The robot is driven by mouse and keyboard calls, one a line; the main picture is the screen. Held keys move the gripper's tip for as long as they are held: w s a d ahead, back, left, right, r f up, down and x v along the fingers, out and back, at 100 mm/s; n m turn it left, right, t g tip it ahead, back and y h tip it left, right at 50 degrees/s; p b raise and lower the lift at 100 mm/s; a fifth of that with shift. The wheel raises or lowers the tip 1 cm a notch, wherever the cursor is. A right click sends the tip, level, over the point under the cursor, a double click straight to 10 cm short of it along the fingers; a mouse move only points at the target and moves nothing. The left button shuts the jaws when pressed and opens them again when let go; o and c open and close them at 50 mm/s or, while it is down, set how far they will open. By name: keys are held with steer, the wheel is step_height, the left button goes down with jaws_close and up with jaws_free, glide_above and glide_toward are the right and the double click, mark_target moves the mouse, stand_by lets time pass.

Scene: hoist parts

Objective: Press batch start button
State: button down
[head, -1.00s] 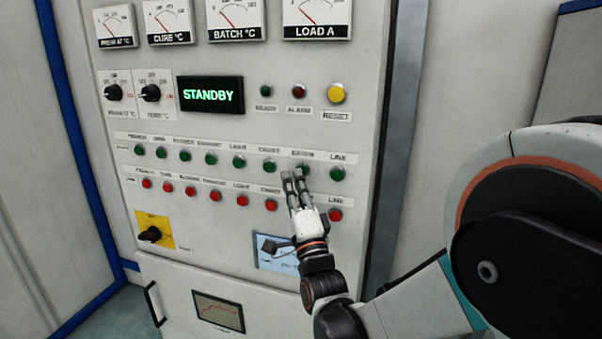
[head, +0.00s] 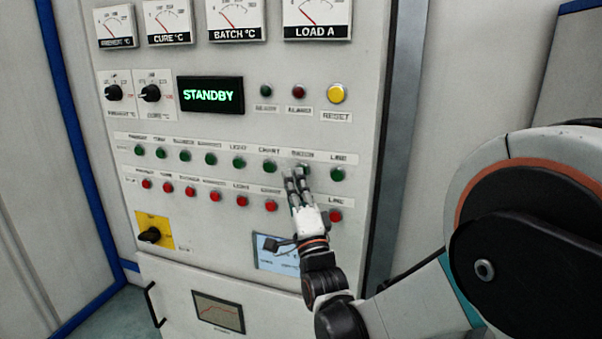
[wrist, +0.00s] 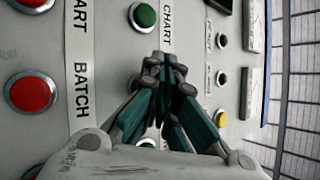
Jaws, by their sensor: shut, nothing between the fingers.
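The green button under the BATCH label (head: 304,169) is in the upper button row, between the CHART and LINE buttons. It is partly covered by my fingers in the head view and hidden behind them in the wrist view. My gripper (head: 296,172) is shut and empty, its fingertips at or just in front of that button; I cannot tell whether they touch it. In the wrist view my gripper (wrist: 165,62) points at the panel, just below the green CHART button (wrist: 143,15). The red BATCH button (wrist: 30,91) shows at the left there.
The display (head: 211,95) reads STANDBY. The green LINE button (head: 338,174) and red LINE button (head: 335,216) are close to the right of my fingers. A yellow reset button (head: 337,93) is above. A yellow-plated rotary switch (head: 152,234) is at lower left.

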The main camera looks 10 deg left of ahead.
steer(key=shift+w, duration=0.2)
steer(key=shift+s, duration=0.1)
stand_by(0.4)
steer(key=shift+s, duration=0.75)
steer(key=shift+s+a+b, duration=0.15)
steer(key=shift+s+b, duration=0.05)
steer(key=shift+s, duration=1.1)
steer(key=shift+s+a+b, duration=0.1)
steer(key=shift+s+b, duration=0.1)
steer(key=shift+s, duration=1.05)
